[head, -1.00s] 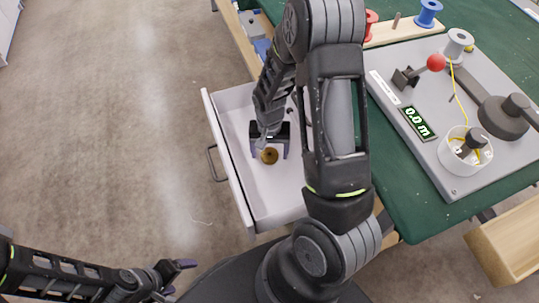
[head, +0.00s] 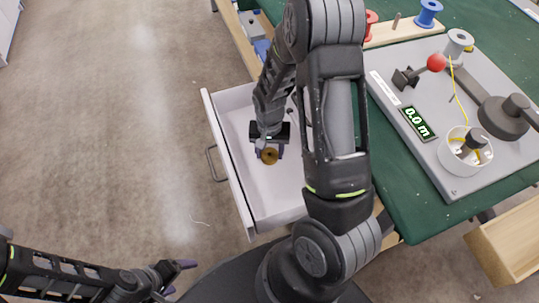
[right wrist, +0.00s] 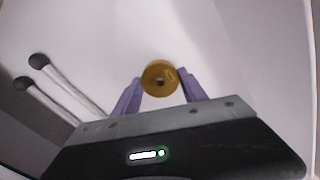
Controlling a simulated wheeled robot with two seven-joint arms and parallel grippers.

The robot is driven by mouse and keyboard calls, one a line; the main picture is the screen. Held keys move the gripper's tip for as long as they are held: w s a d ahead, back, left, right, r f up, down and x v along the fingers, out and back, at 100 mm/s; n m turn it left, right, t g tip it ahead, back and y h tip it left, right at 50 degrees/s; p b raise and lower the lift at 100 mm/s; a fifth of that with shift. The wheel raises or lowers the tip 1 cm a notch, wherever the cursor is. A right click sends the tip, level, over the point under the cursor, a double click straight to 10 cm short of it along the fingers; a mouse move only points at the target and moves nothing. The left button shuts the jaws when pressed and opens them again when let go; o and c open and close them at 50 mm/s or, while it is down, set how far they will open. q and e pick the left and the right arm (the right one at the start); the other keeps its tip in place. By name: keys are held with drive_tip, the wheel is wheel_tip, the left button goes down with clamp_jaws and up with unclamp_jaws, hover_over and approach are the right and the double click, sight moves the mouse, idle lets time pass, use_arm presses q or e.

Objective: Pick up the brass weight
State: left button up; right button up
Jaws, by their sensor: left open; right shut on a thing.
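My right gripper (head: 269,151) reaches down into the drawer and is shut on the weight. In the right wrist view the weight (right wrist: 159,78) shows between the two purple fingertips (right wrist: 160,84). I cannot tell whether it is clear of the drawer floor. My left gripper (head: 180,277) is open and empty, low at the left over the floor.
Two dark-headed rods (right wrist: 62,89) lie in the drawer beside the gripper. The green table (head: 418,215) bears a grey board (head: 455,177) with a winder, a red-knobbed lever (head: 436,63) and a display reading 0.0 m. A wooden drawer (head: 508,241) juts out at the right.

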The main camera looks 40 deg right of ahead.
clamp_jaws()
use_arm(q)
wheel_tip(320, 180, up, 3)
drive_tip(key=p, duration=0.2)
drive_tip(key=shift+f+p, duration=0.2)
drive_tip(key=shift+p, duration=0.1)
use_arm(e)
wheel_tip(320, 180, up, 10)
idle(0.3)
use_arm(q)
wheel_tip(320, 180, up, 14)
drive_tip(key=p, duration=1.4)
drive_tip(key=shift+r, duration=0.25)
use_arm(e)
drive_tip(key=w+a+r+n, duration=0.4)
drive_tip(key=a+r, duration=0.2)
drive_tip(key=a, duration=0.1)
drive_tip(key=w+a+r+n, duration=0.4)
drive_tip(key=a+r, duration=0.2)
drive_tip(key=a, duration=0.1)
drive_tip(key=shift+a, duration=0.2)
use_arm(q)
drive_tip(key=shift+c, duration=0.3)
